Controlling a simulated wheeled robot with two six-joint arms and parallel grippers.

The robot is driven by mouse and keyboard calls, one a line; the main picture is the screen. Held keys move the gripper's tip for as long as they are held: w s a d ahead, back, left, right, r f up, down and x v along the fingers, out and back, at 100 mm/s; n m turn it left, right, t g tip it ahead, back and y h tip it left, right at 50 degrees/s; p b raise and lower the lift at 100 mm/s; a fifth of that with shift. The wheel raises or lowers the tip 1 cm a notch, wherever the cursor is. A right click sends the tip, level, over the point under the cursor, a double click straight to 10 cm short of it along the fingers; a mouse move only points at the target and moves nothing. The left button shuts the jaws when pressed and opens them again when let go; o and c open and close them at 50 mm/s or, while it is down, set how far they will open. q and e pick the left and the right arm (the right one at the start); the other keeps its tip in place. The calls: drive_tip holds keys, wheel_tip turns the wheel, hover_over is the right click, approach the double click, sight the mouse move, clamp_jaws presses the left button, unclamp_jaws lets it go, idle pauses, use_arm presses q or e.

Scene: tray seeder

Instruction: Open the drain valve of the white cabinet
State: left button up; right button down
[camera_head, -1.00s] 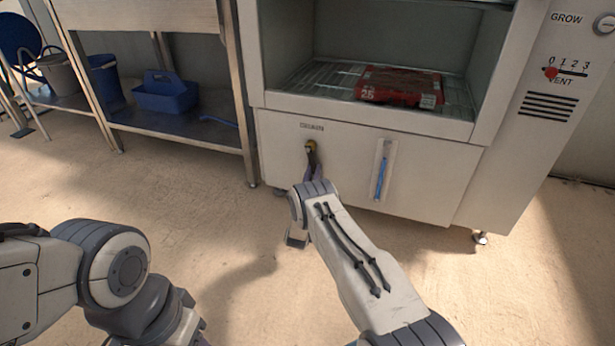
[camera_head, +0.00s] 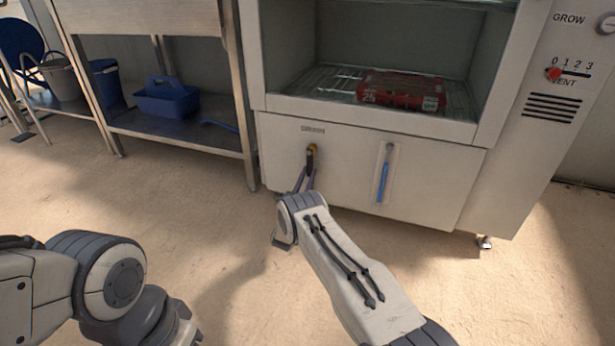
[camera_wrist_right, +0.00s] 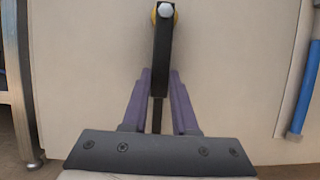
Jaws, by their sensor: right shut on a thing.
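The white cabinet (camera_head: 345,190) stands ahead. On its lower front panel is the drain valve, with a brass-yellow hub (camera_head: 313,148) and a black lever (camera_head: 309,160) that points down from it. In the right wrist view the lever (camera_wrist_right: 163,45) hangs almost straight down from the hub at the top edge. My right gripper (camera_head: 305,178) is below the hub, its purple fingers one on each side of the lever, shut on its lower part; it also shows in the wrist view (camera_wrist_right: 160,74). My left arm is at the lower left; its gripper is not in view.
A blue sight tube (camera_head: 384,183) is on the panel right of the valve. A red packet (camera_head: 400,90) lies on the cabinet's shelf. A metal bench (camera_head: 190,139) with a blue caddy (camera_head: 166,98) stands at left. The floor in front is clear.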

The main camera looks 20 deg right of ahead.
drive_tip(key=c, duration=0.7)
unclamp_jaws()
drive_tip(key=shift+w, duration=0.1)
drive_tip(key=shift+s+a+p, duration=0.35)
drive_tip(key=shift+p, duration=0.1)
drive_tip(key=p+v, duration=0.4)
drive_tip(key=v, duration=0.5)
drive_tip(key=shift+s+a+f+p, duration=0.15)
drive_tip(key=shift+a+f+p, duration=0.05)
drive_tip(key=shift+f+p, duration=0.15)
